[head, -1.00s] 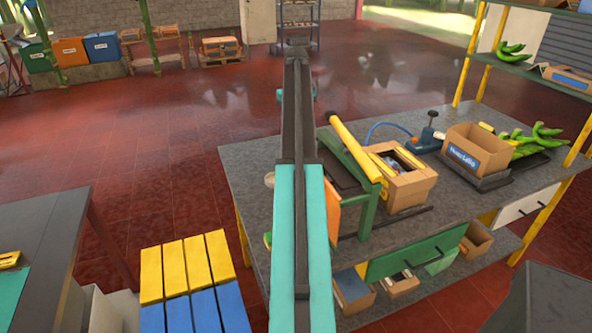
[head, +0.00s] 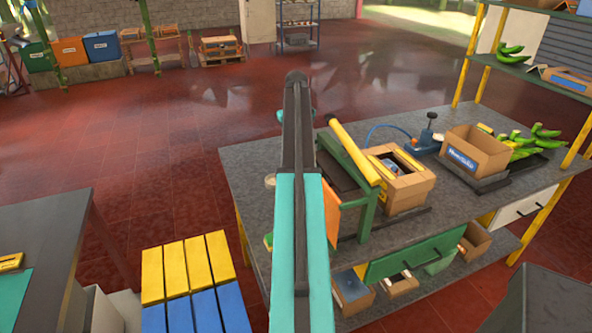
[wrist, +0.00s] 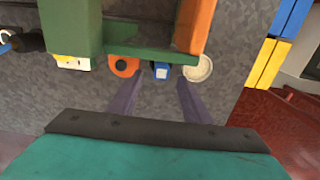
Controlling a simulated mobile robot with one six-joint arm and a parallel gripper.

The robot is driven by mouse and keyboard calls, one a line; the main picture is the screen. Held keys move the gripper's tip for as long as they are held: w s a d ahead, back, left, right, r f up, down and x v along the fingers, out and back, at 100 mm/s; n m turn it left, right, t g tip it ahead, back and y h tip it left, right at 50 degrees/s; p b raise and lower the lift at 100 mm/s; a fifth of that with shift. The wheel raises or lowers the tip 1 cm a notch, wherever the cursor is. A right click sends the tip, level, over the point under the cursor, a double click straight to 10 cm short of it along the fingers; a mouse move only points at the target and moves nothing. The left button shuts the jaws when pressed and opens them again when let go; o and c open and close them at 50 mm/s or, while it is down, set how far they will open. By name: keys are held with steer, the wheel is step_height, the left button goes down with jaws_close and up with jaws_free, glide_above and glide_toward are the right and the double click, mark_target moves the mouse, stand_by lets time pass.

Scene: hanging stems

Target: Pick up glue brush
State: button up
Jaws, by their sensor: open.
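I cannot pick out the glue brush for certain in either view. In the wrist view, a round pot with pale contents (wrist: 198,68), a small blue item with a white label (wrist: 161,70) and an orange ring-shaped roll (wrist: 123,66) sit in a row on the grey bench top. My gripper (wrist: 155,84) is open and empty, its two dark fingers pointing toward this row. The blue item lies just beyond the gap between the fingertips. In the head view my own arm hides the gripper and part of the bench's left end.
A green frame (wrist: 150,48) stands just beyond the row, with an orange panel (wrist: 196,22) beside it. On the bench (head: 245,157) stand an open carton (head: 405,190), a labelled box (head: 478,150) and green bananas (head: 540,138). Yellow and blue slats (head: 190,268) lie left of the bench.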

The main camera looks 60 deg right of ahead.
steer(key=shift+f, duration=1)
steer(key=shift+w+a+f+p, duration=0.1)
steer(key=shift+f+p, duration=1.3)
steer(key=shift+f, duration=1.2)
jaws_close()
steer(key=shift+r, duration=0.1)
steer(key=shift+r+b, duration=1.6)
steer(key=shift+r, duration=3.35)
